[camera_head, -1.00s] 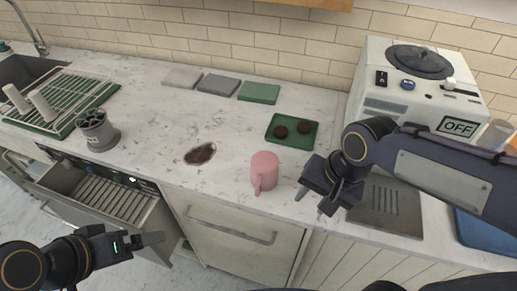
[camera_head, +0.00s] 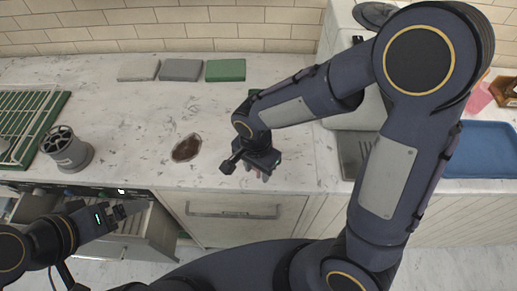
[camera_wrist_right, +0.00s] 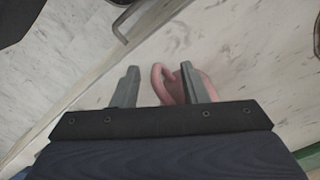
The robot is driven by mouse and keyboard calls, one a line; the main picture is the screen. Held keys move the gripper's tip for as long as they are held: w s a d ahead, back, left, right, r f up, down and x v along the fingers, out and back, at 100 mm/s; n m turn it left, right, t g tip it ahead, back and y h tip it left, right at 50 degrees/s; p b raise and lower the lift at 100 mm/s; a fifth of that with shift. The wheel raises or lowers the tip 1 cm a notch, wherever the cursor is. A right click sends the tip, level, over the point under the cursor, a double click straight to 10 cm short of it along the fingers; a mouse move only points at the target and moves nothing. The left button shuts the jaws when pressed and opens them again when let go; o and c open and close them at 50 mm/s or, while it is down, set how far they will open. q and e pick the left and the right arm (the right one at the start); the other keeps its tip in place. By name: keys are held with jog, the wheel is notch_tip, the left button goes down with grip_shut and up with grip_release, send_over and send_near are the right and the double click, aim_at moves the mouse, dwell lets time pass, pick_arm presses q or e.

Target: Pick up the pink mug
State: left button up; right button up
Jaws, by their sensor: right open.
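The pink mug (camera_wrist_right: 174,88) shows in the right wrist view just beyond my right gripper (camera_wrist_right: 159,68). Its curved handle lies between the two open fingers, and the right finger covers part of its body. In the head view my right gripper (camera_head: 246,170) points down over the mug near the counter's front edge and hides nearly all of it. I cannot tell whether the fingers touch the mug. My left gripper (camera_head: 128,212) is at the lower left, in front of the counter and away from the mug; its jaws are unclear.
A brown spill (camera_head: 187,148) lies on the counter left of my right gripper. A grey metal container (camera_head: 66,150) and a dish rack (camera_head: 22,120) stand at the left. Grey and green cloths (camera_head: 225,70) lie at the back. A blue tray (camera_head: 480,150) is at the right.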

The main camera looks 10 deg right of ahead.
jog(key=shift+f, duration=0.55)
grip_shut()
jog(key=shift+r, duration=0.2)
